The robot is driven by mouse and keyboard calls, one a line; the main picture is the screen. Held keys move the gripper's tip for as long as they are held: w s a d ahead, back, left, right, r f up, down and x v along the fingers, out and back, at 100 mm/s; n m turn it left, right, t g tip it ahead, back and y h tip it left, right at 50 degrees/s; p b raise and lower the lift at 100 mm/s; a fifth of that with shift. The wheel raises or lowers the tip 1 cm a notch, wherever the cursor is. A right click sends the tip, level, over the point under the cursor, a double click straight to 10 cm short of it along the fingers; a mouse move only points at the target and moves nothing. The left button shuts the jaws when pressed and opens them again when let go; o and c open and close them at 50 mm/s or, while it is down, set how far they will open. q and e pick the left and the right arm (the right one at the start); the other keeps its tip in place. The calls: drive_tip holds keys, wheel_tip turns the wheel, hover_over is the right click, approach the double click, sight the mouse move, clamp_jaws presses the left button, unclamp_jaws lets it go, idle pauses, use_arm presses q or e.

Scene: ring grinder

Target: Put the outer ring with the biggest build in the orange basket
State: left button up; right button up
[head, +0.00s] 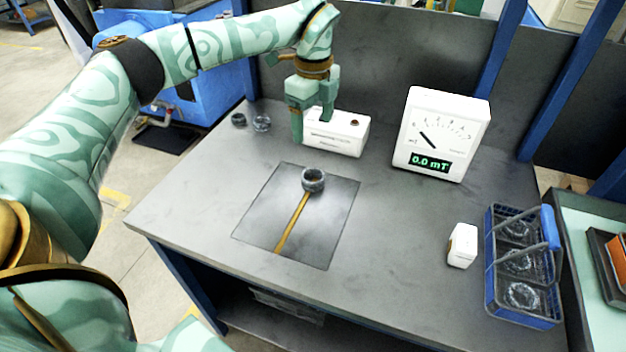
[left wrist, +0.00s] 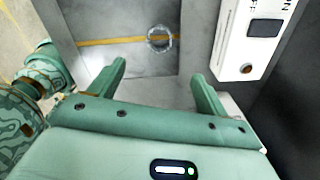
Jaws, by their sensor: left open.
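A dark steel ring (head: 313,186) lies flat at the upper part of a square dark plate on the table. It also shows in the left wrist view (left wrist: 150,40), ahead of my fingers. Two smaller-looking rings, a dark one (head: 238,119) and a shinier one (head: 262,124), lie at the table's back left. My left gripper (head: 312,126) is open and empty, pointing down in front of the white box. It also shows open in the left wrist view (left wrist: 158,72). An orange object (head: 619,252) is cut off at the right edge; I cannot tell whether it is the basket.
A white box (head: 345,143) with a brown button stands close by my gripper. A white meter (head: 438,133) reads 0.0 mT. A small white block (head: 463,245) and a blue basket (head: 489,275) holding several rings stand at right. The plate (head: 335,235) bears a yellow line. The table's front left is clear.

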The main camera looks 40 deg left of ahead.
use_arm(q)
drive_tip(key=b, duration=0.3)
hover_over(313, 173)
drive_tip(key=s+d, duration=0.1)
drive_tip(key=s, duration=0.1)
drive_tip(key=f, duration=1)
drive_tip(key=shift+w+d+f, duration=0.1)
drive_tip(key=shift+d+f, duration=0.05)
drive_tip(key=shift+d, duration=0.05)
wheel_tip(313, 173, down, 5)
drive_tip(key=shift+f+b, duration=0.2)
drive_tip(key=shift+b, duration=0.85)
drive_tip(key=shift+r, duration=0.1)
use_arm(e)
drive_tip(key=shift+g, duration=0.3)
drive_tip(key=f, duration=0.1)
drive_tip(key=s+f, duration=0.1)
drive_tip(key=f, duration=0.3)
drive_tip(key=shift+s, duration=0.4)
use_arm(q)
drive_tip(key=shift+c, duration=0.4)
drive_tip(key=c, duration=1.2)
drive_tip(key=shift+r, duration=0.15)
use_arm(e)
drive_tip(key=shift+r, duration=0.1)
